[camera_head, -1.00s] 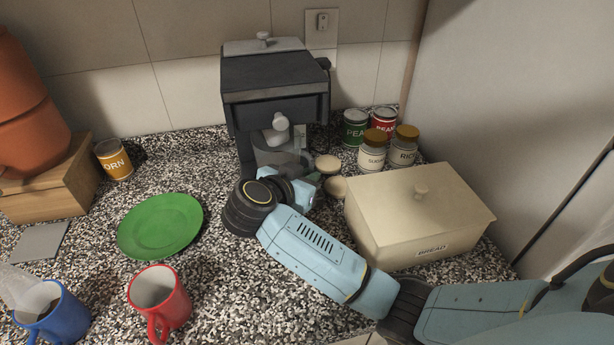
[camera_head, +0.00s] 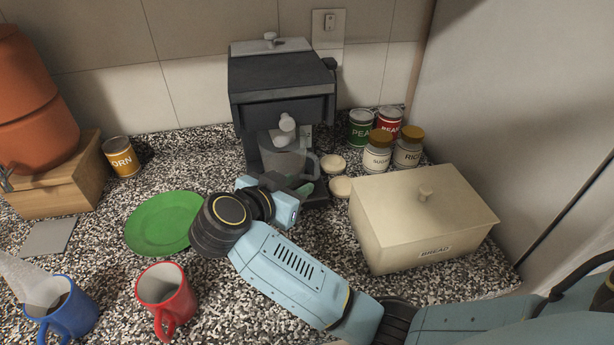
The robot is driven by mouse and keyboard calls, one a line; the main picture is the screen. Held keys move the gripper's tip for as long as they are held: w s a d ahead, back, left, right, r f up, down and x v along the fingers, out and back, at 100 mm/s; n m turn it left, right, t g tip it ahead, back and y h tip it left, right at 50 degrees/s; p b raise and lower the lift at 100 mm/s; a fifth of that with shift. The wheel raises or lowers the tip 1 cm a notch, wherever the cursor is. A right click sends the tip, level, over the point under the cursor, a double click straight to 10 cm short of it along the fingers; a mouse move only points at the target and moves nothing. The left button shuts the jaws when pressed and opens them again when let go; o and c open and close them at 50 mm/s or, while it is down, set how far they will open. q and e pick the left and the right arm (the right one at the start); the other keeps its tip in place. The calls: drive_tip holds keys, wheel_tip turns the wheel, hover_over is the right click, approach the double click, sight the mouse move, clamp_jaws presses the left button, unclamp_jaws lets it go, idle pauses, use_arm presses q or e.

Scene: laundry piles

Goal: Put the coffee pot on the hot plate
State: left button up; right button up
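The coffee pot (camera_head: 278,158) is a clear glass vessel inside the dark coffee machine (camera_head: 280,80), below its brewing head. Its handle (camera_head: 313,166) points to the right. The pot looks upright. The hot plate under it is mostly hidden by my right gripper and wrist, so I cannot see whether the pot rests flat on it. My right gripper (camera_head: 303,190) is in front of the machine, just below the handle in the picture. It looks apart from the pot, but its fingers are small and partly hidden, so their opening is unclear.
The bread box (camera_head: 425,215) is right of my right gripper, with small bowls (camera_head: 334,164), jars (camera_head: 408,148) and cans (camera_head: 361,127) behind it. A green plate (camera_head: 160,225), red mug (camera_head: 167,300) and blue mug (camera_head: 68,312) are at left. Speckled counter (camera_head: 105,260) is clear between them.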

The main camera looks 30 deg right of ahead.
drive_tip(key=shift+v, duration=2.3)
